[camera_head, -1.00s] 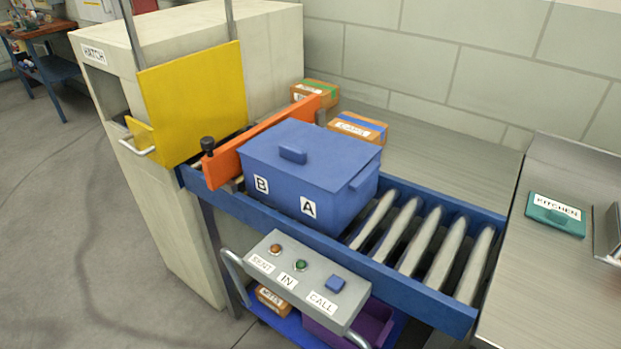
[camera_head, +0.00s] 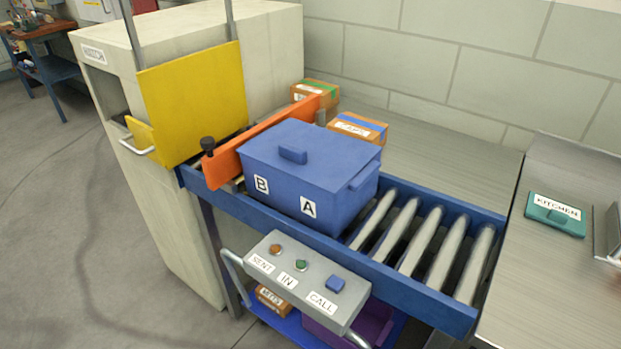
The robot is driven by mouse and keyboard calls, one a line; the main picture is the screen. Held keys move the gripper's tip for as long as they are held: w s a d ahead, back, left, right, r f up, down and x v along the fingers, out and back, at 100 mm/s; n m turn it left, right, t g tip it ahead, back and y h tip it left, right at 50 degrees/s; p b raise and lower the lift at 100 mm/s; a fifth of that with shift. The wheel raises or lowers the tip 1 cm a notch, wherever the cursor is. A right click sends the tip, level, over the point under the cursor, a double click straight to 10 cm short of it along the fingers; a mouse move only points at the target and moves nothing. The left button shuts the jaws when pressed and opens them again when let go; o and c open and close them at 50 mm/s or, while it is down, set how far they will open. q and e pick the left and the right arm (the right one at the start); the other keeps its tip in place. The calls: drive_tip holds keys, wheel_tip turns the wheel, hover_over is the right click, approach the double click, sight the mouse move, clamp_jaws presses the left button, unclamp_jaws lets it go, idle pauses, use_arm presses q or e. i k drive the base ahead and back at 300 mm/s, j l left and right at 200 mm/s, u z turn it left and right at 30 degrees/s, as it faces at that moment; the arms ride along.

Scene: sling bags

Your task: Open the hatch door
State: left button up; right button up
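The hatch (camera_head: 225,40) is a tall cream cabinet at the upper left, with a small label on its front left face. A yellow door panel (camera_head: 195,105) stands upright on its conveyor side, between two grey vertical rods. A pale bar handle (camera_head: 136,146) sticks out at the panel's lower left. The panel's lower edge is down near the conveyor rail. Neither of my grippers shows in the head view.
A blue lidded bin (camera_head: 310,175) marked A and B sits on the roller conveyor (camera_head: 425,245), beside an orange bar (camera_head: 225,165) with a black knob. A grey button box (camera_head: 305,285) is in front. Two cartons (camera_head: 358,127) stand behind. Floor at left is clear.

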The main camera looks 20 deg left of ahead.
sight(188, 100)
drive_tip(key=u, duration=1.45)
